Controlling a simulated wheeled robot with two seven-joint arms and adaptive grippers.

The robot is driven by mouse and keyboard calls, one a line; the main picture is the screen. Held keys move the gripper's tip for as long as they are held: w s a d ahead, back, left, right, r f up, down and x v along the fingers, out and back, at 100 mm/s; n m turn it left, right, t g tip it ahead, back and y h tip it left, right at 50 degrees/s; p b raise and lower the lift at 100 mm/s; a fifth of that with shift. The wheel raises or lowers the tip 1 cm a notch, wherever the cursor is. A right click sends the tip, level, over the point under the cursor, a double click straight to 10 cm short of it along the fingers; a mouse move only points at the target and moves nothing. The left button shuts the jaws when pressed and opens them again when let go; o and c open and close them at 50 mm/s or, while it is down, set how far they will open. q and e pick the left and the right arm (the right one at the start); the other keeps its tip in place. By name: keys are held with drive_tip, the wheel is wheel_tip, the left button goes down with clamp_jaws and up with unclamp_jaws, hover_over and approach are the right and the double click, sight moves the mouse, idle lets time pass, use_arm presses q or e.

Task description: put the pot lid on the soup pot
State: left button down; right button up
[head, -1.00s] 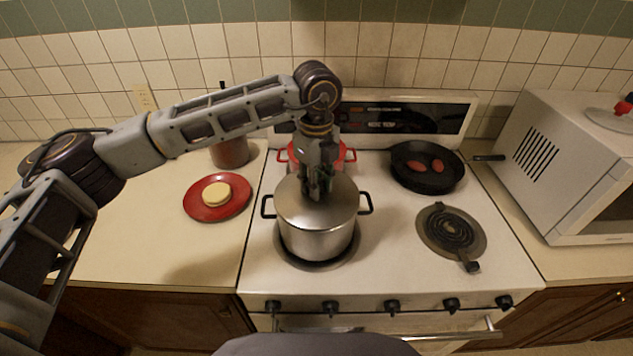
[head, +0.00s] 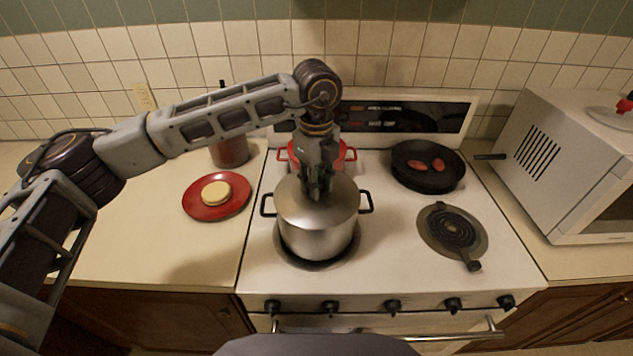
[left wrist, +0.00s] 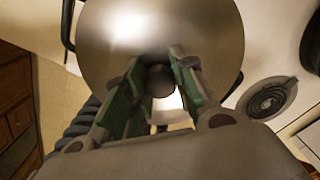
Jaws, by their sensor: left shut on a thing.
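The soup pot (head: 316,239) is a steel pot with two black side handles on the front left burner. The steel pot lid (head: 292,203) lies over its mouth and looks level. The lid also fills the top of the left wrist view (left wrist: 195,35), with its round dark knob (left wrist: 160,81) between the fingers. My left gripper (head: 316,194) points straight down at the lid's middle and is shut on the knob. The fingers hide most of the knob in the head view. Whether the lid's rim is fully seated all round cannot be told. My right gripper is not in view.
A red pot (head: 347,154) stands right behind the soup pot. A black pan (head: 427,181) with two red pieces is at the back right. The front right coil burner (head: 452,229) is empty. A red plate (head: 236,207) is on the left counter, a microwave (head: 570,150) at right.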

use_arm(q)
drive_tip(key=shift+f, duration=0.15)
drive_tip(key=c, duration=1.1)
unclamp_jaws()
drive_tip(key=shift+s, duration=0.1)
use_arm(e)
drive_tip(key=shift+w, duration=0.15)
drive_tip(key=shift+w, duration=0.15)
use_arm(q)
drive_tip(key=shift+r, duration=0.75)
wheel_tip(320, 180, up, 10)
drive_tip(key=shift+r, duration=0.25)
